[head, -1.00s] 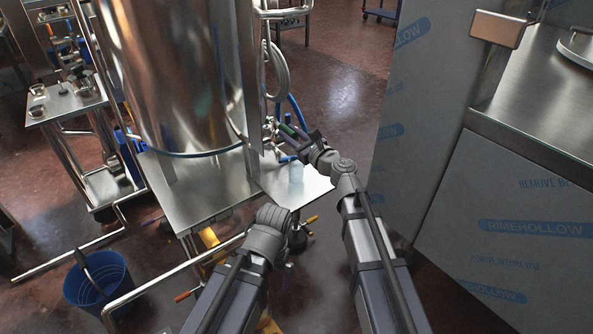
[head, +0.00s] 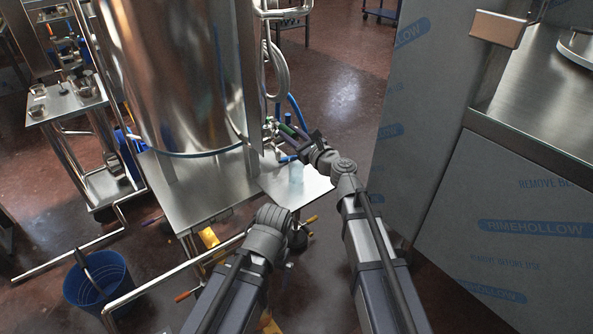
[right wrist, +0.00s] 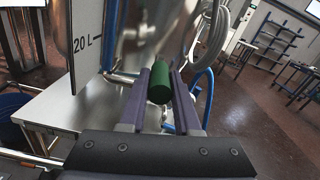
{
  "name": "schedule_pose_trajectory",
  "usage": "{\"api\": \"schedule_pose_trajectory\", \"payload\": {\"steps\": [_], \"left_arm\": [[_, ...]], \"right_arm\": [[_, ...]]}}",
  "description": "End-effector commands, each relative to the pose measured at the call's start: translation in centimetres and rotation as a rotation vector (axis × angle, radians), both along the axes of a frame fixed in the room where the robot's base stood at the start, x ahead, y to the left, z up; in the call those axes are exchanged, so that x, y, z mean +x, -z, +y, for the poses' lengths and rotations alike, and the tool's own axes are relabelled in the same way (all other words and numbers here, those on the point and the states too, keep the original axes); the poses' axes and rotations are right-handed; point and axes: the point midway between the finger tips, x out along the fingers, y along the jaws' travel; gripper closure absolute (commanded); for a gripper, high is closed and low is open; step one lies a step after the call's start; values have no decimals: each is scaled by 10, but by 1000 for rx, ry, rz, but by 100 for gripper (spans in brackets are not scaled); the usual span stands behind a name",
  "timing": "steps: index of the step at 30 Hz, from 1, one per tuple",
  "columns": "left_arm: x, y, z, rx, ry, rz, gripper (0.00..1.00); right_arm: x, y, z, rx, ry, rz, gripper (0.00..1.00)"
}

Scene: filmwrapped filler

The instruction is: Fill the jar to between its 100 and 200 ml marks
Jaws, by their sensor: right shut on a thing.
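The jar (head: 296,173) is a small, clear, bluish vessel standing upright on a metal shelf (head: 311,187) beside the big steel tank. Its marks and its liquid level are too small to read. My right gripper (right wrist: 159,94) is shut on a green handle (right wrist: 159,82), which lies between its two fingers. In the head view the right gripper (head: 290,136) is above the jar and slightly left of it, at the tank's outlet. My left arm ends low in the middle of the head view, and its gripper fingers are hidden.
The steel tank (head: 180,75) fills the upper left, with a blue hose (head: 296,112) near its outlet. A film-wrapped cabinet (head: 520,215) stands close on the right. A blue bucket (head: 97,283) is on the floor at lower left. Pipes run low across the left.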

Motion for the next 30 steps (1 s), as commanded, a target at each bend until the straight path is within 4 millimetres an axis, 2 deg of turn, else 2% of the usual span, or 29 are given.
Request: {"api": "schedule_pose_trajectory", "payload": {"steps": [20, 30], "left_arm": [[0, 0, 0, 0, 0, 0, 0], [0, 0, 0, 0, 0, 0, 0]], "right_arm": [[2, 0, -2, 0, -22, 0, 100], [19, 0, -17, 0, -233, 0, 100]]}}
